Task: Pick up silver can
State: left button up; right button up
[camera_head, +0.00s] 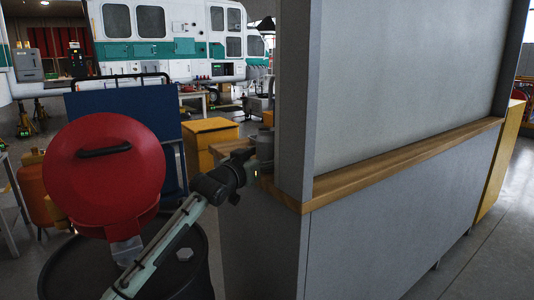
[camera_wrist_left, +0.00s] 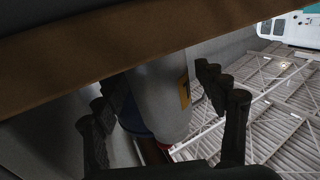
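The silver can (camera_wrist_left: 162,98) shows in the left wrist view between the two fingers of my left gripper (camera_wrist_left: 165,115). It has an orange patch with a dark mark on its side. The fingers are apart, one on each side of the can; whether either touches it I cannot tell. In the head view, my left gripper (camera_head: 247,168) is at the end of the wooden ledge, beside a grey cylinder (camera_head: 265,145) that looks like the can, partly hidden by the gripper and the grey panel. My right gripper is not in view.
A grey partition (camera_head: 400,80) with a wooden ledge (camera_head: 400,165) fills the right and stands close to the gripper. A red round lid (camera_head: 105,185) and a black barrel (camera_head: 185,270) are at left. A yellow cabinet (camera_head: 205,135) and a white-green helicopter (camera_head: 175,55) are behind.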

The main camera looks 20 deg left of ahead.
pick_arm(q)
jog(key=c, duration=1.2)
jog(key=shift+r, duration=0.2)
